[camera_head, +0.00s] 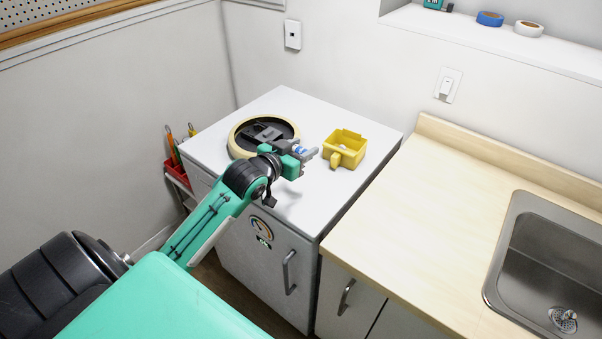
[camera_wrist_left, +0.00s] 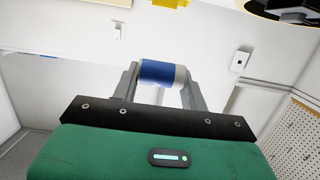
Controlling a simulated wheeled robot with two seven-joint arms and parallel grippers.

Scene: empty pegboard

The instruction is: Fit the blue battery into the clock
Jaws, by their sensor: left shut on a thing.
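My left gripper (camera_head: 309,154) is above the white cabinet top, between the clock and the yellow bin. It is shut on the blue battery (camera_wrist_left: 162,73), which has a blue body and a pale silver end. The battery lies crosswise between the two fingers in the left wrist view, and a bit of its blue shows in the head view (camera_head: 299,149). The clock (camera_head: 236,148) lies on the cabinet top with its dark back facing up and a cream rim. My left wrist hides part of its near right edge. My right gripper is not in view.
An open yellow bin (camera_head: 352,142) stands on the white cabinet top (camera_head: 268,105), right of my gripper. A wooden counter (camera_head: 430,200) with a steel sink (camera_head: 540,250) is to the right. A red holder with tools (camera_head: 176,172) stands left of the cabinet.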

